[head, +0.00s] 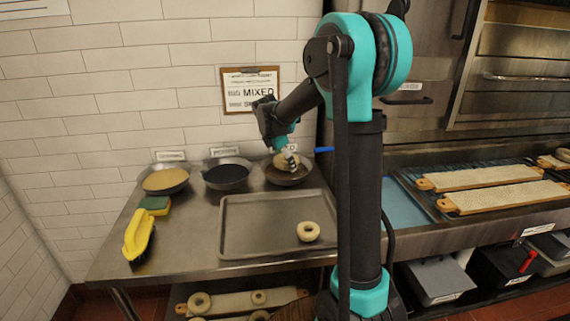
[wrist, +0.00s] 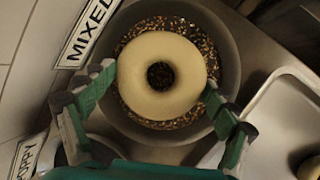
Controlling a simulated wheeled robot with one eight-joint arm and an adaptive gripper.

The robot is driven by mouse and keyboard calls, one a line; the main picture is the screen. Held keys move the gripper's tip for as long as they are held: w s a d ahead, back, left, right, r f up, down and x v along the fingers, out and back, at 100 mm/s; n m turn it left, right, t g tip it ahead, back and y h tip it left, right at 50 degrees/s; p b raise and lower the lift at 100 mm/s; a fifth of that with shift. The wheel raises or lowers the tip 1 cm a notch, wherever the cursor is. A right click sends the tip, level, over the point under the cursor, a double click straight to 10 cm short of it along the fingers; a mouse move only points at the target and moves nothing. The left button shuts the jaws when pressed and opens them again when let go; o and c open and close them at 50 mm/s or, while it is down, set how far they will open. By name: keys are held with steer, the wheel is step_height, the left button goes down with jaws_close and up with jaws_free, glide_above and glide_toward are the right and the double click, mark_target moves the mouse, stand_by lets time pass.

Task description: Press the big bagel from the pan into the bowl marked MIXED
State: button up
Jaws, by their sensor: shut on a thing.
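My gripper (wrist: 161,84) is shut on a pale ring-shaped bagel (wrist: 185,62), with one finger on each side of it. The bagel is over the round bowl (wrist: 231,48) of mixed dark and light seeds, beside a label reading MIXED (wrist: 90,28). The bagel lies flat to the view; whether it touches the seeds I cannot tell. In the head view my gripper (head: 290,160) reaches down into the rightmost bowl (head: 287,181). The grey pan (head: 255,245) on the counter holds another pale bagel (head: 308,232), which looks small, at its right side.
Two more bowls stand to the left, one with pale seeds (head: 166,180) and one with dark seeds (head: 227,176). A sponge (head: 155,204) and a yellow brush (head: 139,236) lie at the counter's left. A clipboard (head: 250,90) hangs on the wall behind. Bagel boards (head: 490,180) lie at the right.

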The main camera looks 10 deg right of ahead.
step_height(320, 180, up, 8)
stand_by(0.9)
